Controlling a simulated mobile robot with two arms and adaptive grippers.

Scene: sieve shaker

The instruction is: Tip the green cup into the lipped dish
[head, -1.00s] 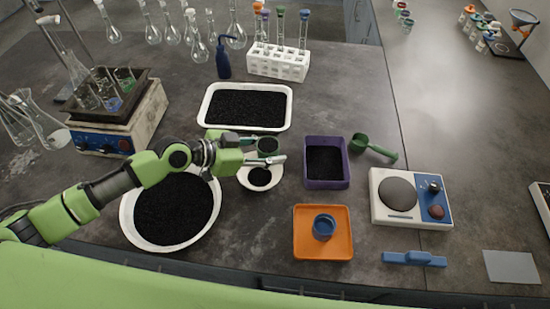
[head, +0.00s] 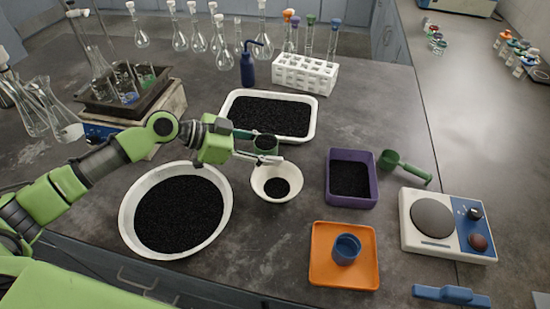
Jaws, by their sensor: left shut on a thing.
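My left gripper (head: 262,145) is shut on the green cup (head: 266,149) and holds it above the table, just behind the small white dish. The cup looks about upright, with black grains showing at its mouth. The small white dish (head: 262,191), which looks like the lipped dish, stands in front of the cup, with a dark patch of black grains (head: 277,187) in its bottom. One finger of the gripper crosses over the dish's back rim. My right gripper is not in view.
A large white bowl (head: 127,220) of black grains is at the left. A white tray (head: 228,98) of grains is behind the cup. A purple tray (head: 352,203), green scoop (head: 405,167), orange tray (head: 322,275) with a blue cup (head: 346,249) and a hotplate-like device (head: 450,245) stand right.

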